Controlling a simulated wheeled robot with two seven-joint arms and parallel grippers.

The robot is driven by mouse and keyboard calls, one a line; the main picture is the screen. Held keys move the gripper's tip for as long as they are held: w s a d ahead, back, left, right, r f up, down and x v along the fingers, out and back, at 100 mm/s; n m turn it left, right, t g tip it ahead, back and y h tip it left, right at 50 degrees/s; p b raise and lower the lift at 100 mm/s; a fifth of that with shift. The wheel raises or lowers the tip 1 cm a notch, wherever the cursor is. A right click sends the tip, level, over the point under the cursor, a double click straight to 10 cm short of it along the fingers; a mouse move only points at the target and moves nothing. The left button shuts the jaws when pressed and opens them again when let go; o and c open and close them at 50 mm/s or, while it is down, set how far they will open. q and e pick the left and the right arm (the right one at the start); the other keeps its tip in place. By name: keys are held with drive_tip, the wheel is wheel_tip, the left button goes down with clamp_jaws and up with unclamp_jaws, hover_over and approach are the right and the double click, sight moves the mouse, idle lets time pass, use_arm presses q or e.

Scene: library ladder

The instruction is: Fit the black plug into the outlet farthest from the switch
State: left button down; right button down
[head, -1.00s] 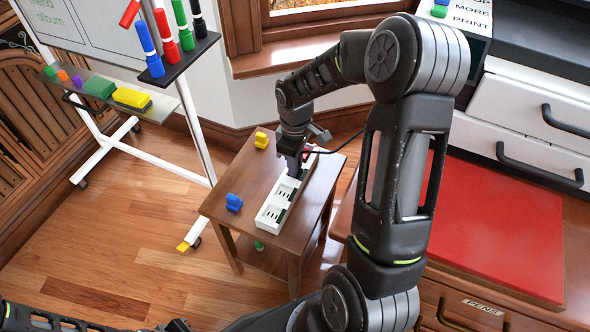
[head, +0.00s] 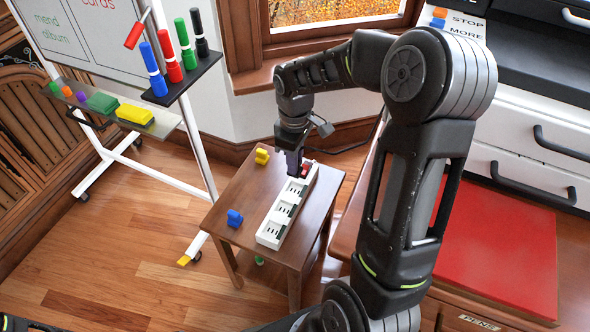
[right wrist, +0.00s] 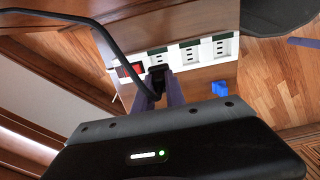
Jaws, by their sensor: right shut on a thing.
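The white power strip (head: 271,231) lies on a small wooden table, with several outlets in a row. Its red switch (head: 306,168) is at the far end; it also shows in the right wrist view (right wrist: 129,70). My right gripper (head: 293,171) is over the strip's far end, near the switch. In the right wrist view its purple fingers are shut on the black plug (right wrist: 157,76), whose cable curves up and left. The plug overlaps the outlet beside the switch; I cannot tell whether they touch. The outlet farthest from the switch (right wrist: 225,47) looks empty. My left gripper is not in view.
On the small table (head: 235,190) stand a yellow piece (head: 262,157) and a blue piece (head: 235,218), left of the strip. A whiteboard stand with a marker shelf (head: 185,82) is behind left. A desk with a red mat (head: 500,245) is at right.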

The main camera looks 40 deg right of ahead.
drive_tip(key=shift+r, duration=0.95)
drive_tip(key=shift+r, duration=0.1)
